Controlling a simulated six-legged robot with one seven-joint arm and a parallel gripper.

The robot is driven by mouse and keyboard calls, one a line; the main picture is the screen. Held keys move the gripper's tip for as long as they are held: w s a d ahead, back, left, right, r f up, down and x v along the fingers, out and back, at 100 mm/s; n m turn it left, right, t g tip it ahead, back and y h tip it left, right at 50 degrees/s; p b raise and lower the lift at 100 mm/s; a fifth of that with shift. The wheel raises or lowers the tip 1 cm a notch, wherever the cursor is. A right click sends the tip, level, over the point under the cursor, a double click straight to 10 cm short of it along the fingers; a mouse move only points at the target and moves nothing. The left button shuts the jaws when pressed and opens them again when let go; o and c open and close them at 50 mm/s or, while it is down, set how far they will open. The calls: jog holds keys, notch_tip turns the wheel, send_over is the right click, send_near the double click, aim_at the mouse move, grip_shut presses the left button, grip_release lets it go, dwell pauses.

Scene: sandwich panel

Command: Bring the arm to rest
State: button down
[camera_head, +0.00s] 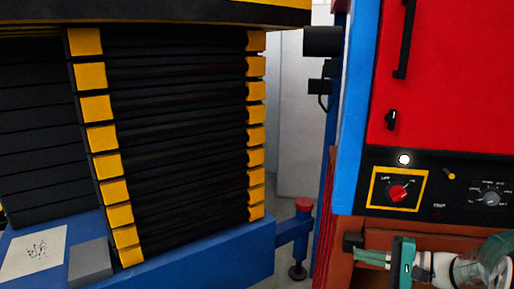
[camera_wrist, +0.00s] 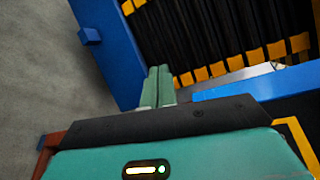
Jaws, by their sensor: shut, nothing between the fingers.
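My gripper (camera_wrist: 158,72) shows in the wrist view with its two pale green fingers side by side, closed with nothing between them. In the head view my gripper (camera_head: 358,256) is at the lower right, with its fingers pointing left. My teal and white arm (camera_head: 440,268) runs from it to the right edge of the picture. The gripper appears in front of the lower part of the red and blue machine. I cannot tell how far apart they are.
A red cabinet (camera_head: 440,75) stands at the right, above a black control panel (camera_head: 350,185) with a red rotary switch (camera_head: 398,192). A black bellows (camera_head: 180,130) with yellow edge blocks sits on a blue base (camera_head: 215,255) at the left. Grey floor (camera_wrist: 45,70) is clear at the wrist view's left.

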jog(key=s+a+n+g+h, duration=0.5)
jog(key=s+a, duration=0.3)
jog(key=a, duration=0.5)
jog(key=s+r+n+t+h, duration=0.1)
jog(key=s+n+h, duration=0.4)
jog(key=s+h, duration=0.3)
jog(key=shift+s+a+r, duration=0.25)
jog(key=shift+s+a, duration=0.1)
jog(key=shift+s, duration=0.4)
jog(key=shift+a+n, duration=0.2)
jog(key=shift+n, duration=0.1)
